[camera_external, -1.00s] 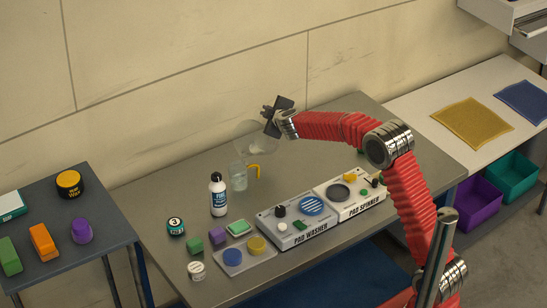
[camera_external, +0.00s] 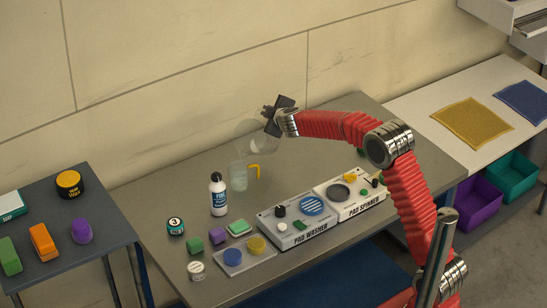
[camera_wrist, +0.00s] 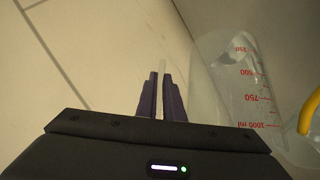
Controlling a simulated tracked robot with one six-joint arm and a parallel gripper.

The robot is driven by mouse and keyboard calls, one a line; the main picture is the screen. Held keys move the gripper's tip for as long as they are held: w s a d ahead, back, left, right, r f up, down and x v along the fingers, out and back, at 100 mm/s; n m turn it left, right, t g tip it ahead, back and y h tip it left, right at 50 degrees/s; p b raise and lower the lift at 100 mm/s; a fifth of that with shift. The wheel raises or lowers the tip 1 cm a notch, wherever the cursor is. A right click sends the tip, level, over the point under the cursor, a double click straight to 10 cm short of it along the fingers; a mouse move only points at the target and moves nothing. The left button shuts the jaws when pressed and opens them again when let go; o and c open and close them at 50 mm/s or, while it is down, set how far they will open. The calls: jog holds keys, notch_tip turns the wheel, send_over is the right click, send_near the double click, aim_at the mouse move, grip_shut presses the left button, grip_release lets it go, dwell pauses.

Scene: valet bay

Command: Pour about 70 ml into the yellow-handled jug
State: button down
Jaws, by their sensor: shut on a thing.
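The yellow-handled jug (camera_external: 239,178) is clear and stands upright on the grey bench, with pale liquid inside. Its yellow handle is on its right side, and also shows at the right edge of the wrist view (camera_wrist: 308,112). My gripper (camera_external: 270,116) is shut on a clear vessel (camera_external: 256,134), which is held tilted above the jug. In the wrist view the fingers of my gripper (camera_wrist: 162,95) are close together around a thin pale strip. Red volume marks show on a clear wall beside them. I cannot make out a stream between the two vessels.
A white bottle (camera_external: 218,195) stands left of the jug. The pad washer (camera_external: 297,222) and pad spinner (camera_external: 350,193) are in front. Small blocks, tins and a clear tray (camera_external: 246,263) lie front left. The bench behind and left of the jug is clear.

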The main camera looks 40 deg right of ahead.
jog(key=shift+w+d+f+m+y+b, duration=0.2)
jog(key=shift+d+m+y+b, duration=0.15)
jog(key=shift+b, duration=0.15)
dwell(0.8)
jog(key=shift+d+f+g+b, duration=0.2)
jog(key=shift+f+g+b, duration=0.15)
jog(key=shift+f, duration=0.3)
jog(key=shift+w+d+f+m+g+y+b, duration=0.2)
jog(key=shift+f+y+b, duration=0.1)
jog(key=shift+f, duration=0.2)
jog(key=shift+w+d+f+m+g+y+b, duration=0.15)
jog(key=shift+f+b, duration=0.1)
jog(key=shift+f, duration=0.25)
jog(key=shift+w+d+f+m+g+y+b, duration=0.15)
jog(key=shift+d+f+m+y+b, duration=0.1)
jog(key=shift+d+b, duration=0.2)
jog(key=shift+w+d+f+m+g+y+b, duration=0.2)
jog(key=shift+d+b, duration=0.1)
jog(key=shift+d, duration=0.1)
jog(key=shift+d+f, duration=0.1)
jog(key=shift+f, duration=0.05)
jog(key=shift+w+d+f+m+g+y+b, duration=0.25)
jog(key=shift+d+f+m+g+y+b, duration=0.2)
jog(key=shift+f+y, duration=0.4)
jog(key=shift+w+d+f+m+g+y+b, duration=0.3)
jog(key=shift+d+f+y+b, duration=0.2)
jog(key=shift+f, duration=0.55)
jog(key=shift+w+d+f+m+g+y+b, duration=0.2)
jog(key=shift+d+f+m+g+y+b, duration=0.25)
jog(key=shift+f+y, duration=0.4)
